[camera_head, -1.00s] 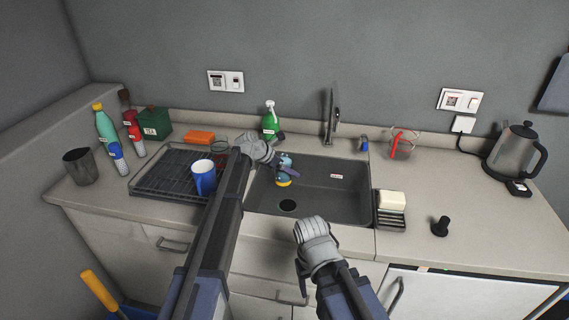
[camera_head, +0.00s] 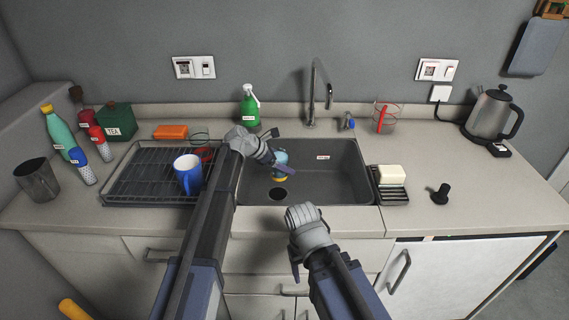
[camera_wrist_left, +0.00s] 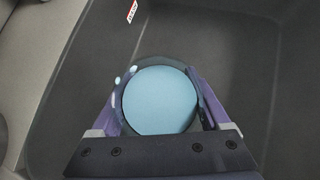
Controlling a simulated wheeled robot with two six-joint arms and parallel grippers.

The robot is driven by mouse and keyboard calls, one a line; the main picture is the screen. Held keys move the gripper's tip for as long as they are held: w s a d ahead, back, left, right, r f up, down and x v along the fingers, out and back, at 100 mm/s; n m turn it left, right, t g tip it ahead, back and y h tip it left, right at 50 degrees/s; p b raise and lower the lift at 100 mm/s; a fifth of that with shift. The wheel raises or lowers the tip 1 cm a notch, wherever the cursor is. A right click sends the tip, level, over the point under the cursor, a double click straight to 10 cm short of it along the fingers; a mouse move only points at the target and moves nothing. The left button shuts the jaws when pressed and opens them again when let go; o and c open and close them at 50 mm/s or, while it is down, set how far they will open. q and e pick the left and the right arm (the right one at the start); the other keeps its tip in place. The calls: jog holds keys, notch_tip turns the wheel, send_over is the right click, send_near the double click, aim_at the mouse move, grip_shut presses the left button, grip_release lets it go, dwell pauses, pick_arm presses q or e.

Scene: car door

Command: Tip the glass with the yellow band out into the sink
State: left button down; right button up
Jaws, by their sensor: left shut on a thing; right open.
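My left gripper (camera_head: 281,164) is shut on a glass with a yellow band (camera_head: 279,171) and holds it over the left part of the sink (camera_head: 340,184). In the left wrist view the glass (camera_wrist_left: 160,101) shows its round mouth between the two fingers, with light blue content filling most of it. The glass looks about upright, and no stream is seen. Fingers hide part of its side. The drain (camera_head: 278,194) is just in front of it. My right gripper (camera_head: 297,262) is open and empty in front of the counter's front edge.
A drying rack (camera_head: 140,180) with a blue mug (camera_head: 188,174) is left of the sink. The right counter has free room.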

pick_arm(q)
jog(key=shift+s+d+r+m+t, duration=0.1)
jog(key=shift+s+r+m+t, duration=0.25)
jog(key=shift+s+t, duration=0.2)
jog(key=shift+s+d+r+m+t, duration=0.1)
jog(key=shift+s+r+m+t, duration=0.3)
jog(key=shift+t, duration=0.25)
jog(key=shift+s, duration=0.25)
jog(key=shift+s+t, duration=0.2)
jog(key=shift+t, duration=0.1)
